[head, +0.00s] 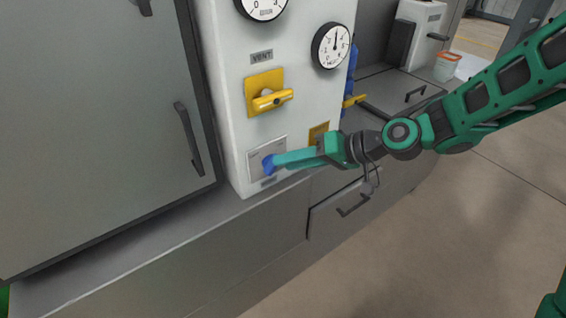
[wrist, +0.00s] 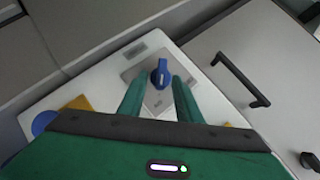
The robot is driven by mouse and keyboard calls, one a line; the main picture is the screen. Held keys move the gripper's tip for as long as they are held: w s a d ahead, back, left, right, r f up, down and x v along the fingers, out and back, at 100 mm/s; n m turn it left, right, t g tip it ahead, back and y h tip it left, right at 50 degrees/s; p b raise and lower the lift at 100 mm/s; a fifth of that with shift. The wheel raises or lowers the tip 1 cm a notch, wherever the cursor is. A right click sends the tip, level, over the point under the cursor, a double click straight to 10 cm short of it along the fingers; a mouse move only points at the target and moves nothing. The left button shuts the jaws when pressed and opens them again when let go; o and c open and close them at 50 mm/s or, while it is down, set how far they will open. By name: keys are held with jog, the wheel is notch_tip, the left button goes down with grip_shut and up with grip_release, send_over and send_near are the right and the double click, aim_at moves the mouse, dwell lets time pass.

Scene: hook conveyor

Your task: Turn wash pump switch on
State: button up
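A blue rotary switch (head: 268,164) sits on a grey square plate (head: 255,160) low on the white panel. In the wrist view the blue knob (wrist: 161,73) lies between and just beyond my two green fingertips. My gripper (wrist: 158,83) is open, with one finger on each side of the knob and gaps visible. In the head view my gripper (head: 277,162) reaches the plate from the right and partly covers it. The label under the switch is too small to read.
A yellow handle (head: 270,100) under a VENT label sits above the switch. Another yellow plate (head: 318,133) is right of it, partly behind my gripper. Gauges (head: 330,46) are higher up. A grey cabinet door (head: 100,130) stands left, and a ledge (head: 150,240) runs below.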

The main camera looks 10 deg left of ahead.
jog(key=v, duration=0.7)
jog(key=shift+d, duration=0.2)
jog(key=s+d+f+m+t+h, duration=0.15)
jog(key=d+h, duration=0.25)
jog(key=d, duration=1)
jog(key=s+d+f+m+h, duration=0.1)
jog(key=d+m+h, duration=0.25)
jog(key=d, duration=1.05)
jog(key=s+d+r+m+g+h, duration=0.1)
jog(key=s+d+m+h, duration=0.1)
jog(key=s+d, duration=0.6)
jog(key=s+d+r+m+g+h, duration=0.1)
jog(key=s+d+r+m+h, duration=0.1)
jog(key=s+d+m, duration=0.3)
jog(key=s+d, duration=0.4)
jog(key=s, duration=0.1)
jog(key=shift+s+d, duration=0.25)
jog(key=shift+s, duration=0.1)
jog(key=shift+g, duration=0.25)
